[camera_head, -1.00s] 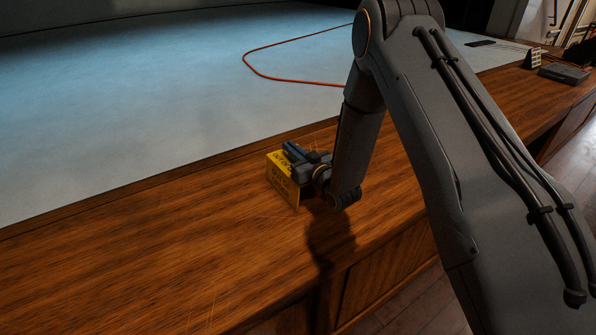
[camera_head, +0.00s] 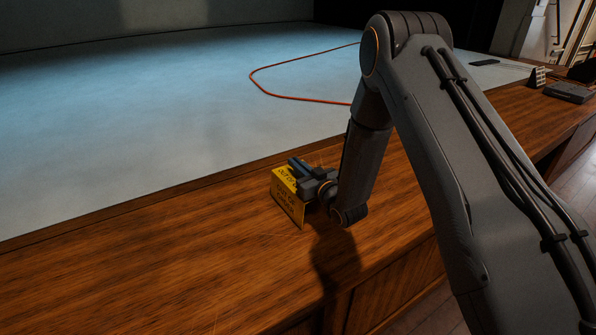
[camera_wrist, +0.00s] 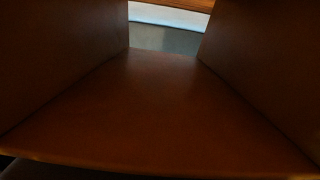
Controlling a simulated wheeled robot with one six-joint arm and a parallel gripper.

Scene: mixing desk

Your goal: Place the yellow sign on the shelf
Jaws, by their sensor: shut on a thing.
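The yellow sign (camera_head: 287,204) is a folded piece with dark lettering on its faces, seen over the wooden ledge left of the picture's middle. My gripper (camera_head: 302,175) is shut on its upper part from the right. I cannot tell whether the sign's lower edge touches the wood. In the wrist view, dim brown surfaces fill most of the picture, and I cannot tell what they are. No separate shelf can be made out.
The wooden ledge (camera_head: 130,270) is bare left of the sign. A pale blue-grey floor (camera_head: 150,120) lies behind it, with an orange cable (camera_head: 290,97). A dark box (camera_head: 568,92) and a small upright item (camera_head: 538,76) stand at the far right of the ledge.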

